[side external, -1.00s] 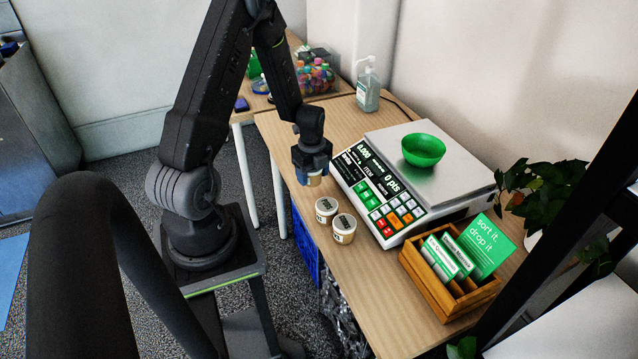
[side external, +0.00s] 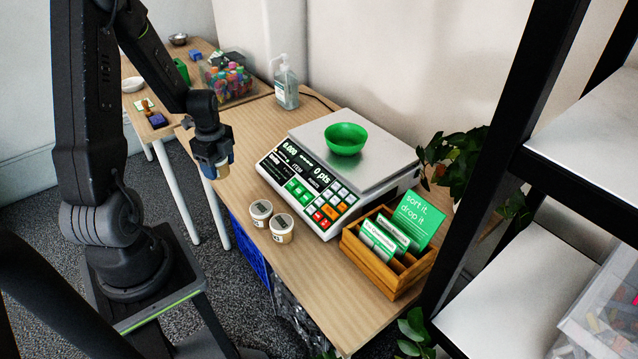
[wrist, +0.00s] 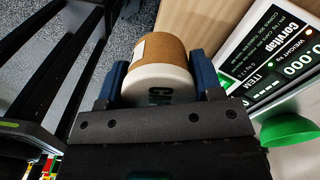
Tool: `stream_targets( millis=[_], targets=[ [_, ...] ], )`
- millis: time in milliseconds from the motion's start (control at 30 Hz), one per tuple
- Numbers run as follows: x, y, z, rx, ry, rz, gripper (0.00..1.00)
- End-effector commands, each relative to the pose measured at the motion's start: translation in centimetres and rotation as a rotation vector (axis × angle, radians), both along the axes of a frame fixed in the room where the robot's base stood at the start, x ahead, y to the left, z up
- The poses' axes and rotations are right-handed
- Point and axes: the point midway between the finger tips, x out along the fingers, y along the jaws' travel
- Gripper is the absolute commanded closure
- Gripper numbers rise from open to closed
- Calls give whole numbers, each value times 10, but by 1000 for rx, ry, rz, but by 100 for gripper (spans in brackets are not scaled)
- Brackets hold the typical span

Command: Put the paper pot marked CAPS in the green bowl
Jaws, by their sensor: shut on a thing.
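My gripper (side external: 217,163) is shut on a paper pot (side external: 223,171) and holds it above the table's left edge, left of the scale. In the wrist view the held pot (wrist: 160,62) is brown with a pale lid, between the two blue fingers of my gripper (wrist: 160,78). Dark letters show on its lid, partly hidden, so I cannot read the full word. The green bowl (side external: 346,139) stands empty on the scale's metal plate. It also shows in the wrist view (wrist: 288,130), at the right edge. Two more lidded pots (side external: 261,210) (side external: 282,227) stand on the table in front of the scale; their markings are too small to read.
The scale (side external: 310,180) has a sloped keypad facing the pots. A wooden box of cards (side external: 385,272) stands to its right, with a plant (side external: 455,150) behind. A sanitizer bottle (side external: 286,85) and a clear bin of coloured things (side external: 228,78) stand at the back.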

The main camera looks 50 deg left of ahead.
Motion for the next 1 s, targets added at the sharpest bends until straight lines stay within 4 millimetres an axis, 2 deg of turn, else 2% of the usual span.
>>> stream_targets(
  millis=[33,200,500,800,1000],
  targets=[
    [13,-10,1,2,-1,46,64],
    [47,-43,4,1,-2,253,64],
    [95,-114,10,0,-2,619,64],
    [123,-188,16,-1,-2,955,64],
    [129,-216,19,-2,-2,1083,64]
  ],
)
